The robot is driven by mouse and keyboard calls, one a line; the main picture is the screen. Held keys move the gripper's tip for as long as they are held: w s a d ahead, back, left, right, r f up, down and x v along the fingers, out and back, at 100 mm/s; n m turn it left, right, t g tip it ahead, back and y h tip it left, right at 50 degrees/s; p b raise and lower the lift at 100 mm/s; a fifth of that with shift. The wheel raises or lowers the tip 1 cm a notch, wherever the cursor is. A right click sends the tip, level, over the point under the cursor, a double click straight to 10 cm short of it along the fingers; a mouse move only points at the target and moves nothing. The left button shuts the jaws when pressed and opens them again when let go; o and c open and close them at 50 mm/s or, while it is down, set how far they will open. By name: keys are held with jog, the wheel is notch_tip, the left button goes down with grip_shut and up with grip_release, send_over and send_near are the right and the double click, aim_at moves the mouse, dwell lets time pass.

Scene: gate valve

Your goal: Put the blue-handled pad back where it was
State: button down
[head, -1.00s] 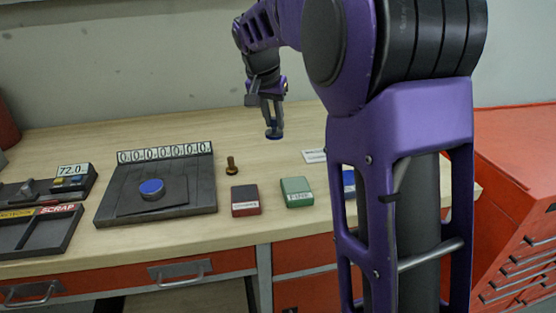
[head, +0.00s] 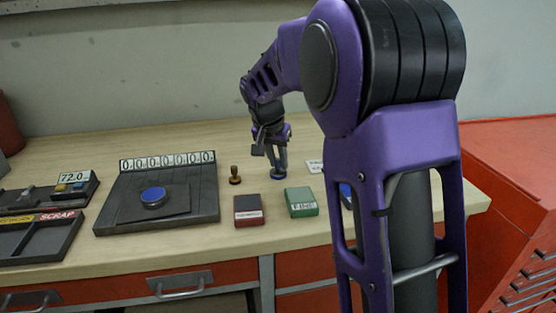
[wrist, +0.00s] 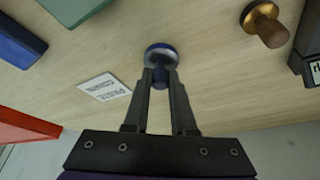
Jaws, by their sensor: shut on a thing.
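My gripper (head: 277,165) is shut on the blue-handled pad (head: 277,176), a small piece with a blue knob and a round base. In the wrist view the fingertips (wrist: 160,76) close on its blue handle, and its round base (wrist: 160,52) points at the tabletop. The pad is upright or nearly so, low over the bench behind the red and green boxes. I cannot tell whether its base touches the wood. A white printed card (wrist: 104,87) lies beside it; it also shows in the head view (head: 315,166).
A brown-handled stamp (head: 235,175) stands to the left. A red box (head: 248,210), a green box (head: 301,202) and a partly hidden blue box (head: 346,193) lie in front. A dark counter device (head: 157,200) with a blue button stands further left. Bare bench lies behind.

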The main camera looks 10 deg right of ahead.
jog(key=c, duration=0.7)
grip_release()
jog(key=shift+c, duration=0.2)
jog(key=shift+r, duration=0.4)
jog(key=p+v, duration=0.2)
jog(key=v, duration=0.9)
jog(key=shift+s+r, duration=0.15)
jog(key=shift+r, duration=0.1)
jog(key=shift+a, duration=0.1)
